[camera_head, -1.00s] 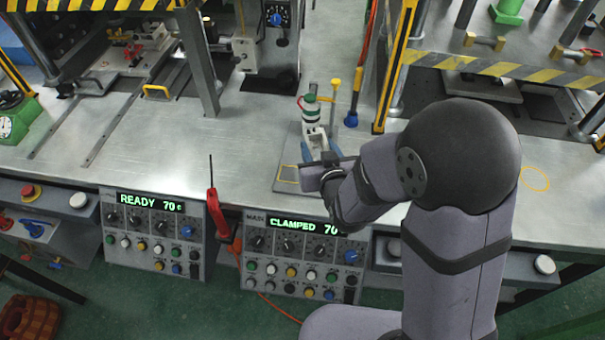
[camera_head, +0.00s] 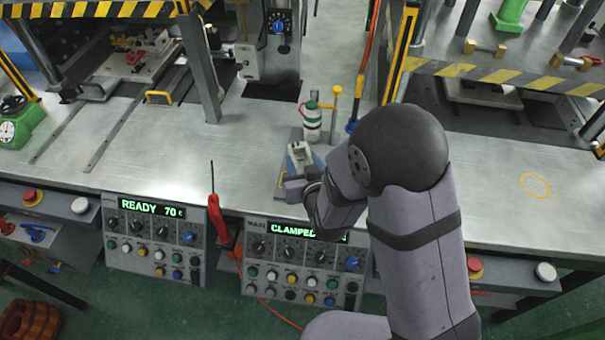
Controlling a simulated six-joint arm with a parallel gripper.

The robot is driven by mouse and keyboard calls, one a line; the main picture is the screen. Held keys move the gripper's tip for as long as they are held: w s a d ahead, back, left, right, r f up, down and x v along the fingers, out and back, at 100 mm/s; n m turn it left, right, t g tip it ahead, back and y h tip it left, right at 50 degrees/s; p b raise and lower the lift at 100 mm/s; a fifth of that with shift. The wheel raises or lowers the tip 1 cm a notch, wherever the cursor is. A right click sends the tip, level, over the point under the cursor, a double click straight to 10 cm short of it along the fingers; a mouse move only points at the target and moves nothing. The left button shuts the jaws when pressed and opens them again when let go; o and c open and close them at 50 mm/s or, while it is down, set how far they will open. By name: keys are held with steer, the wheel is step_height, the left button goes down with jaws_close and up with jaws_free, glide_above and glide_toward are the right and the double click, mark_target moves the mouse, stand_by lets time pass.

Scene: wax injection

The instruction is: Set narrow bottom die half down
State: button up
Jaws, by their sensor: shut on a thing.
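My gripper (camera_head: 301,163) is low over the steel bench, in front of the white bottle. It is shut on a small grey metal block, which I take to be the narrow bottom die half (camera_head: 299,151). My gripper and wrist hide much of the block. A flat grey plate with a yellow outline (camera_head: 283,180) lies under and beside the gripper, mostly covered. I cannot tell whether the block touches the plate or the bench.
A white bottle with a green cap (camera_head: 312,121) stands just behind the gripper. A yellow-topped post (camera_head: 335,110) and a blue-based tool (camera_head: 352,126) are to its right. Control panels (camera_head: 295,262) line the front edge. The bench (camera_head: 225,150) to the left is clear.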

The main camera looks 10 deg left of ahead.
steer(key=shift+f, duration=2.6)
steer(key=shift+f, duration=0.1)
steer(key=shift+f, duration=0.15)
steer(key=o, duration=1.4)
steer(key=shift+s+r, duration=0.1)
steer(key=shift+r, duration=0.15)
